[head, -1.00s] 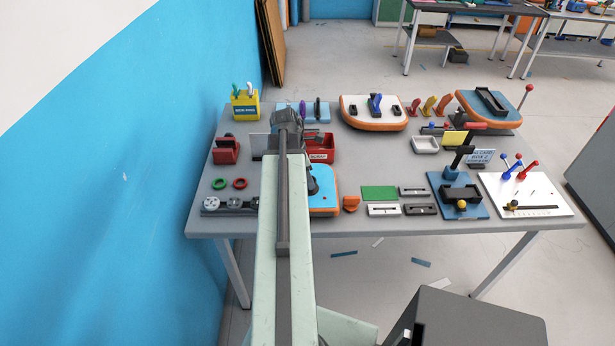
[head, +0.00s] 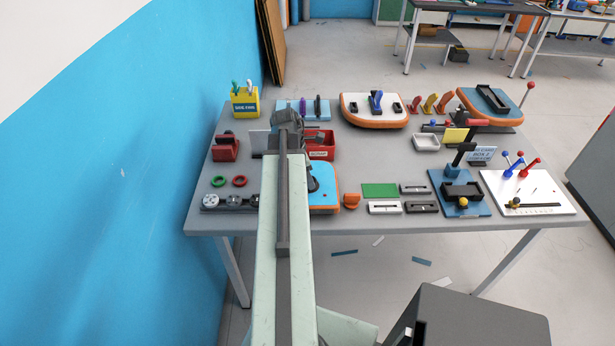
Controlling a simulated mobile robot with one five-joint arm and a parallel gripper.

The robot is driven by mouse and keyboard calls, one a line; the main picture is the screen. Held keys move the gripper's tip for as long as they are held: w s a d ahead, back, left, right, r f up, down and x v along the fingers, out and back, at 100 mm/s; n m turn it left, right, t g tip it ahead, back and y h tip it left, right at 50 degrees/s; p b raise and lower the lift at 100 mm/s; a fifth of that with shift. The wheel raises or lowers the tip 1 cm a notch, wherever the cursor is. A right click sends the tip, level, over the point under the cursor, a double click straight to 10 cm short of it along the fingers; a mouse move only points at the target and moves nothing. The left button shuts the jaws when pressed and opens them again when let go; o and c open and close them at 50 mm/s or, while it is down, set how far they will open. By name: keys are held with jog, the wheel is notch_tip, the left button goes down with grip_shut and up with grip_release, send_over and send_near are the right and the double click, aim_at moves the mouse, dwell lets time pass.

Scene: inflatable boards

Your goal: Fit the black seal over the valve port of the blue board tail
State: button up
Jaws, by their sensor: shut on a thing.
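The blue board tail (head: 325,179) lies at the near edge of the table, blue on top with an orange rim. My own arm covers its left part. A dark shape (head: 314,182) shows at the arm's right edge over the board; I cannot tell whether it is the valve port, the seal or part of my gripper. The jaws of my gripper are hidden behind my arm, and so is anything in them. I cannot make out the black seal. A green ring (head: 218,181) and a red ring (head: 240,181) lie to the left of the arm.
A grey rail with round pieces (head: 232,202) lies near the front left edge. A red bin (head: 320,148) stands behind the board. An orange piece (head: 351,200) and a green plate (head: 380,190) lie to its right. The blue wall (head: 120,200) is close on the left.

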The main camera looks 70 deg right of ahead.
jog(key=shift+f+b, duration=0.5)
jog(key=shift+f, duration=0.15)
jog(key=o, duration=1.4)
jog(key=shift+r, duration=0.1)
jog(key=p+v, duration=0.7)
jog(key=v, duration=0.1)
jog(key=shift+p, duration=0.35)
jog(key=shift+s, duration=0.1)
